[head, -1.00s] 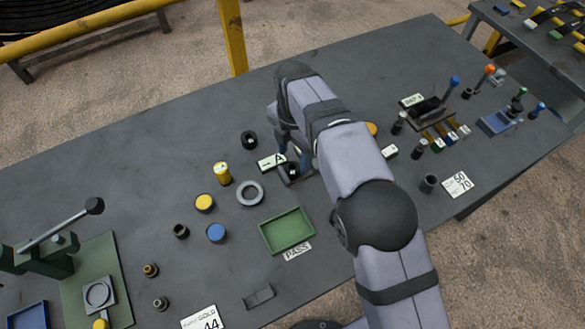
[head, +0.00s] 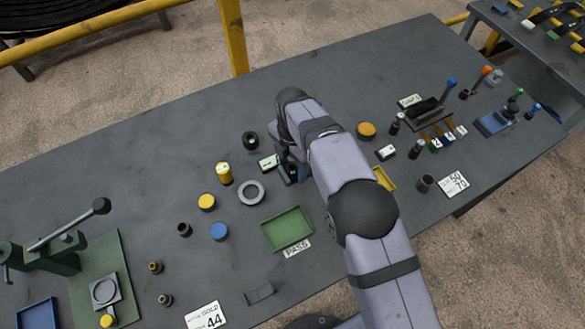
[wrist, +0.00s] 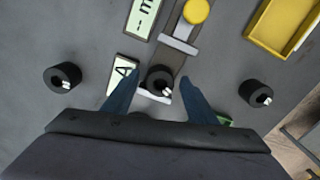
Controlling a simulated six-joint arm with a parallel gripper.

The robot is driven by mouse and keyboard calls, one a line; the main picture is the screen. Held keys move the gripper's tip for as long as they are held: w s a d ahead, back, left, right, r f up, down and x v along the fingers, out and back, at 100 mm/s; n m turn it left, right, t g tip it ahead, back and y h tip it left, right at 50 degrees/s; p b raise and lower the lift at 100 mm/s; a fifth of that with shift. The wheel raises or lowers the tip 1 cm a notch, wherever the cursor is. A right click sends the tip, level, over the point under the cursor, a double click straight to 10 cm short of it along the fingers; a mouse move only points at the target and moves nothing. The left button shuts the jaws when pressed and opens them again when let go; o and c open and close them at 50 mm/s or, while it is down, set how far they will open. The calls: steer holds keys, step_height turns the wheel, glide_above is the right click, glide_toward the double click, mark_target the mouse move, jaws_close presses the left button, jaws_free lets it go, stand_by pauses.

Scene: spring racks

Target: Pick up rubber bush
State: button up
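Several black rubber bushes with white marks are in view. In the wrist view one bush (wrist: 158,78) stands in a slotted fixture between my fingers, close to the A label. Another bush (wrist: 62,77) lies to the left and one more (wrist: 256,93) to the right. My gripper (wrist: 160,84) is open, its blue fingers either side of the middle bush with gaps visible. In the head view my gripper (head: 290,174) is low over the table, and the middle bush is hidden behind it. The left-hand bush (head: 250,141) shows on the table.
A yellow tray (wrist: 284,28) and a yellow knob (wrist: 195,11) are near the fixture. In the head view a green tray (head: 287,229), a grey ring (head: 251,192) and a yellow cylinder (head: 224,173) stand nearby. The table's back left is clear.

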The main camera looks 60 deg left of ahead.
mark_target(293, 169)
steer(key=c, duration=1.1)
steer(key=shift+r, duration=0.1)
step_height(293, 169, up, 10)
steer(key=shift+f+b, duration=0.1)
steer(key=shift+b, duration=1.15)
